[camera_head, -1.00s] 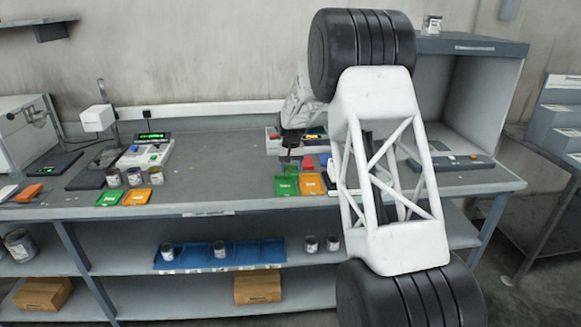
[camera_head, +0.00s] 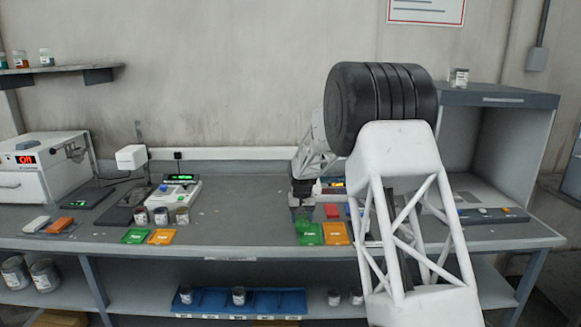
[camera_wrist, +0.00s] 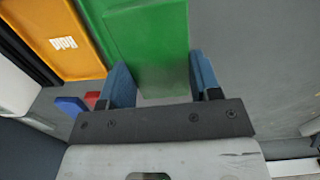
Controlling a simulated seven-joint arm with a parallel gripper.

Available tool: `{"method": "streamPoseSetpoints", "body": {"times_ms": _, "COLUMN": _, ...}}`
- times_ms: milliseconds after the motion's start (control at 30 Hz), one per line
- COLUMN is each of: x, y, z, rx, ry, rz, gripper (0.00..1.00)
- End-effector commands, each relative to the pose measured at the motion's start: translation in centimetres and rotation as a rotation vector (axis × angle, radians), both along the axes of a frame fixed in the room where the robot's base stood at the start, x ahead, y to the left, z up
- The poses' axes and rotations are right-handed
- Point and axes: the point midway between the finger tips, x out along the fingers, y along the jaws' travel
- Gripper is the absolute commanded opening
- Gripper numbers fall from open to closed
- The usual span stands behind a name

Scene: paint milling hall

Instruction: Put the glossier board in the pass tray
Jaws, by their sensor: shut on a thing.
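My gripper (camera_wrist: 160,78) is shut on a green board (camera_wrist: 148,40), whose flat face fills the space between the blue fingers in the wrist view. In the head view my gripper (camera_head: 303,213) is low over the bench, just behind the green tray (camera_head: 310,236). In the wrist view the board overlaps the green tray (camera_wrist: 92,12); I cannot tell whether they touch. An orange tray marked "Hold" (camera_wrist: 50,30) lies beside the green one; it also shows in the head view (camera_head: 336,234). The green tray's label is not readable.
A red block (camera_head: 332,211) and a blue block are right of my gripper. A green card (camera_head: 136,236) and an orange card (camera_head: 162,237) lie further left, by several small cans (camera_head: 161,215). A grey open cabinet (camera_head: 490,150) stands right. The bench middle is clear.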

Motion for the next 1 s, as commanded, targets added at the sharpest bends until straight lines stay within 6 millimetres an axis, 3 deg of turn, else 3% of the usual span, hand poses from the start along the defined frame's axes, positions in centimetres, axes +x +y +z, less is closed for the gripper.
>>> {"method": "streamPoseSetpoints", "body": {"times_ms": 300, "x": -4.6, "y": 9.5, "z": 0.8, "rx": 0.0, "ry": -0.001, "rz": 0.181, "gripper": 0.34}}
{"method": "streamPoseSetpoints", "body": {"times_ms": 600, "x": -9.6, "y": 17.3, "z": 1.3, "rx": 0.0, "ry": -0.002, "rz": 0.347, "gripper": 0.34}}
{"method": "streamPoseSetpoints", "body": {"times_ms": 833, "x": -12.9, "y": 21.3, "z": 0.9, "rx": 0.0, "ry": 0.0, "rz": 0.451, "gripper": 0.34}}
{"method": "streamPoseSetpoints", "body": {"times_ms": 1000, "x": -14.9, "y": 22.5, "z": -1.8, "rx": 0.0, "ry": 0.002, "rz": 0.529, "gripper": 0.34}}
